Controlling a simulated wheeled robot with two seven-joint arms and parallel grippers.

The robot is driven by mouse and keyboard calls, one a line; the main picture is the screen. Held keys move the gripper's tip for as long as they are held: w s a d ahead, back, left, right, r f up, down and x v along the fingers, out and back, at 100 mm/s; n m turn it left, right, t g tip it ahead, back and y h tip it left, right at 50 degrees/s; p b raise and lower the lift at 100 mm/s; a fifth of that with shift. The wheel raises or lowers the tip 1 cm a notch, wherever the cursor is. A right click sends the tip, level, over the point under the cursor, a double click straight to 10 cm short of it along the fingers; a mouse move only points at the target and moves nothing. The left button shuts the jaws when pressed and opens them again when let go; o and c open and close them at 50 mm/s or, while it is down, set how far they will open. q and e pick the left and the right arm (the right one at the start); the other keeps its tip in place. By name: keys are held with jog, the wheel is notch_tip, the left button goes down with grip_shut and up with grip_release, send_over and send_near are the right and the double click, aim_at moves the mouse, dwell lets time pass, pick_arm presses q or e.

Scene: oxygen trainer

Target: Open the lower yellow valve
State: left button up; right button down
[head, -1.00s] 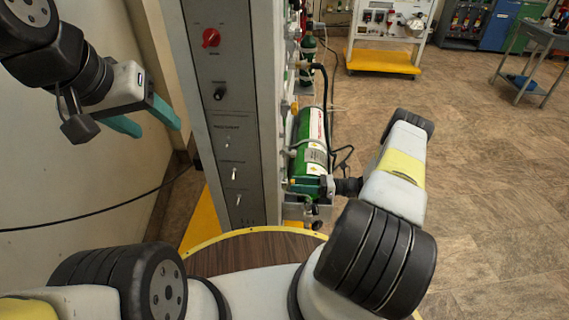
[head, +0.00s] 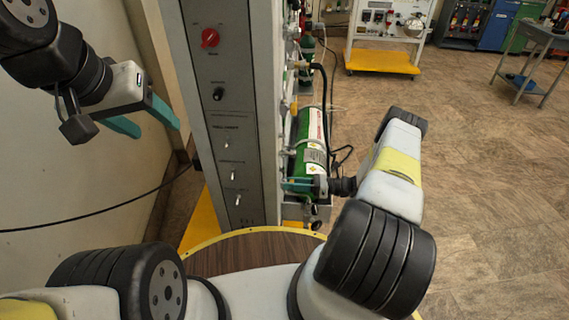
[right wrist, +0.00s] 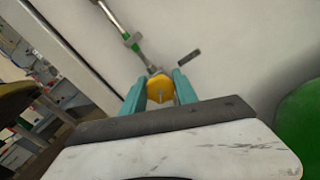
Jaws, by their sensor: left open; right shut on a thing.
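The yellow valve (right wrist: 160,88) is a round knob on a pipe along a pale panel in the right wrist view. My right gripper (right wrist: 159,84) has its teal fingers on either side of the knob and is shut on it. In the head view my right gripper (head: 298,185) reaches in at the side of the grey cabinet, in front of the green cylinder (head: 311,145). The knob it holds is hidden there. My left gripper (head: 147,119) is open and empty, in the air left of the cabinet.
The grey cabinet (head: 226,105) carries a red knob (head: 210,38) and several switches on its front. A black hose (head: 324,90) runs beside the cylinder. A yellow-based trainer (head: 382,62) and a cart (head: 530,60) stand farther back. The floor at right is clear.

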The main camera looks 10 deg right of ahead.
jog(key=shift+n, duration=0.3)
jog(key=n, duration=0.2)
jog(key=shift+n, duration=0.3)
jog(key=shift+s+n, duration=0.15)
jog(key=shift+n, duration=1.95)
jog(key=c, duration=0.9)
grip_release()
jog(key=shift+c, duration=0.2)
